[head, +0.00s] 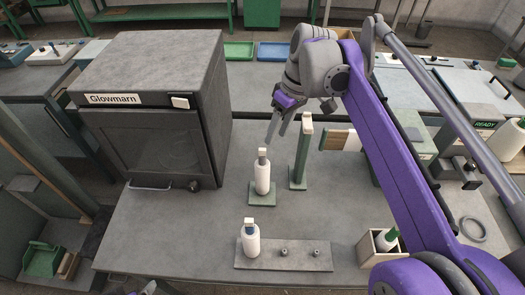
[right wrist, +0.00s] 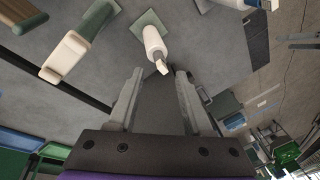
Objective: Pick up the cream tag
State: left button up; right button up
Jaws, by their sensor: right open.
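A cream piece (head: 307,122), which I take to be the cream tag, sits at the top of a slim green post on the table. It also shows in the right wrist view (right wrist: 65,57), left of the fingers and apart from them.
The white bobbin (head: 262,178) stands on a green base left of the post. Another bobbin (head: 250,240) stands on a grey pegged plate. A dark cabinet (head: 150,110) is at left. The front left tabletop is clear.

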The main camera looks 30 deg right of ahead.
aim_at(265, 149)
jog(key=f+n, duration=0.2)
jog(key=n, duration=0.1)
jog(key=w+a+f+n+t+y, duration=0.1)
jog(key=f+n, duration=0.1)
jog(key=a+f+n, duration=0.1)
jog(key=f+n, duration=0.1)
jog(key=n, duration=0.1)
jog(key=shift+w+f+n, duration=0.25)
jog(key=shift+w+n, duration=0.05)
jog(key=shift+w, duration=0.1)
dwell(0.3)
grip_shut()
